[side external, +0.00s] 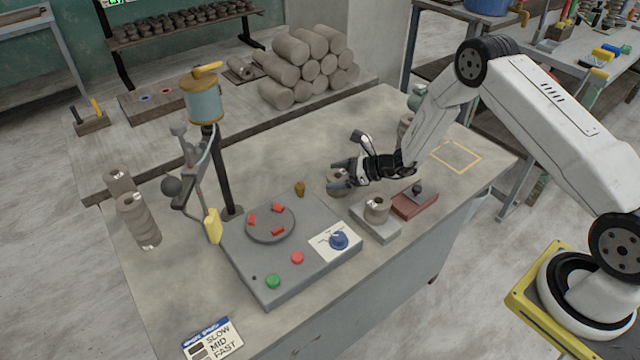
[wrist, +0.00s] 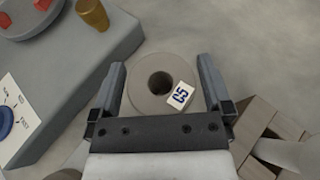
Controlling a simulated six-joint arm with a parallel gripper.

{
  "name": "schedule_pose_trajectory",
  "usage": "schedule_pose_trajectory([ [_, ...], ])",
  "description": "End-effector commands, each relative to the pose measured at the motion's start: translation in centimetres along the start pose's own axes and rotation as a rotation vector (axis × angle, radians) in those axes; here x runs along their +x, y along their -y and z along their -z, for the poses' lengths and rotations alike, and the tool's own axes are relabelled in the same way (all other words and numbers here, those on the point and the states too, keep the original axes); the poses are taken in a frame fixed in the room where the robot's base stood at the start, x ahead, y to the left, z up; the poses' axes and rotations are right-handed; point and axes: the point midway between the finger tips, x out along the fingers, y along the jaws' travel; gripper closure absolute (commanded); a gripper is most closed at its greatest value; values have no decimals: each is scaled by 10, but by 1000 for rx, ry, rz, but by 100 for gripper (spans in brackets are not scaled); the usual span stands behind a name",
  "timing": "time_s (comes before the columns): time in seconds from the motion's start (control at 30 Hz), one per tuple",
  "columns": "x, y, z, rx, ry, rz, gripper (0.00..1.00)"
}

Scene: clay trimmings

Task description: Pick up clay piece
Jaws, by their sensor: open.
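In the wrist view my open gripper (wrist: 161,68) has one finger on each side of the piece, with a small gap at the right finger. The left finger is close to the piece; I cannot tell whether it touches. Another tagged clay piece (side external: 377,209) sits on a grey block (side external: 382,230).
A grey control box (side external: 262,262) with a turntable (side external: 262,233), buttons and a blue knob (side external: 338,240) stands left of my gripper. A brass peg (side external: 300,188) stands on it. A dark red block (side external: 415,204) lies to the right. Stacked clay pieces (side external: 133,206) stand far left.

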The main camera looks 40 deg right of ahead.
Motion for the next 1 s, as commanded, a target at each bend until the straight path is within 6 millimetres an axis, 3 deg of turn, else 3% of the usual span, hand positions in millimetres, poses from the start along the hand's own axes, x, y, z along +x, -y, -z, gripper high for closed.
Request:
schedule_pose_trajectory([
  [0.33,0,0,0,0,0,0,3],
  [0.6,0,0,0,0,0,0,89],
  [1.0,-1,0,-4,-2,2,0,90],
])
